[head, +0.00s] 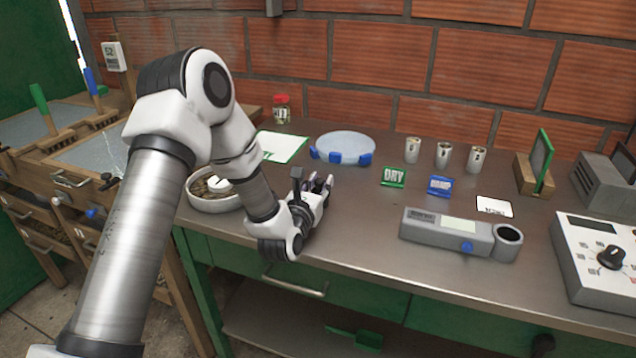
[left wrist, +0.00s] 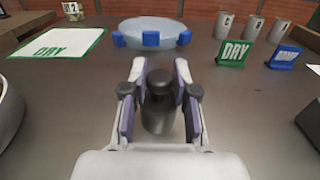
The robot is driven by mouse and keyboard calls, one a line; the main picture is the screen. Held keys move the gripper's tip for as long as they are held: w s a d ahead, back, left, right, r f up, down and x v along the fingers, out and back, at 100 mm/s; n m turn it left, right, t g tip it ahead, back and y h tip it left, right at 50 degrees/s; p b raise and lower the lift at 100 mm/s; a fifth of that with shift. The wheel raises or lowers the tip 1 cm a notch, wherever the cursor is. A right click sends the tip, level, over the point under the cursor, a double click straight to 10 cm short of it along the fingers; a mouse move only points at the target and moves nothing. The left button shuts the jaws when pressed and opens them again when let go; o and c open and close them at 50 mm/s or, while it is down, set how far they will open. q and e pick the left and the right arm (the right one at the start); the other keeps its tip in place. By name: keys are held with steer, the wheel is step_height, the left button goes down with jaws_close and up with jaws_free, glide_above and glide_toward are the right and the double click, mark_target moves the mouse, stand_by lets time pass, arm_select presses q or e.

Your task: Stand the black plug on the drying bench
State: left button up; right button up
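The black plug (left wrist: 158,112) shows in the left wrist view between my left gripper's fingers (left wrist: 160,76), knob upward and roughly upright. The fingers are partly closed, close against its knob; whether its base touches the bench top is hard to tell. In the head view my left gripper (head: 319,187) is low over the front part of the metal bench (head: 360,232), and the plug is not clear there. A green-edged white sheet marked DRY (left wrist: 60,43) lies ahead and left; it also shows in the head view (head: 283,147). My right gripper is out of view.
Behind the gripper is a pale round dish with blue blocks (head: 345,147). A green DRY sign (head: 394,177), a blue sign (head: 440,187) and cans (head: 443,154) stand to its right. A bowl (head: 214,203) is left, a grey device (head: 460,236) right.

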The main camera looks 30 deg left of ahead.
arm_select(q)
steer(key=shift+o, duration=0.7)
steer(key=shift+s+d+r, duration=0.1)
steer(key=shift+s+r, duration=0.1)
steer(key=shift+w, duration=0.1)
steer(key=shift+f, duration=0.1)
steer(key=shift+s, duration=0.25)
steer(key=b+v, duration=0.1)
steer(key=v, duration=1)
steer(key=shift+s+d, duration=0.15)
steer(key=shift+s, duration=0.1)
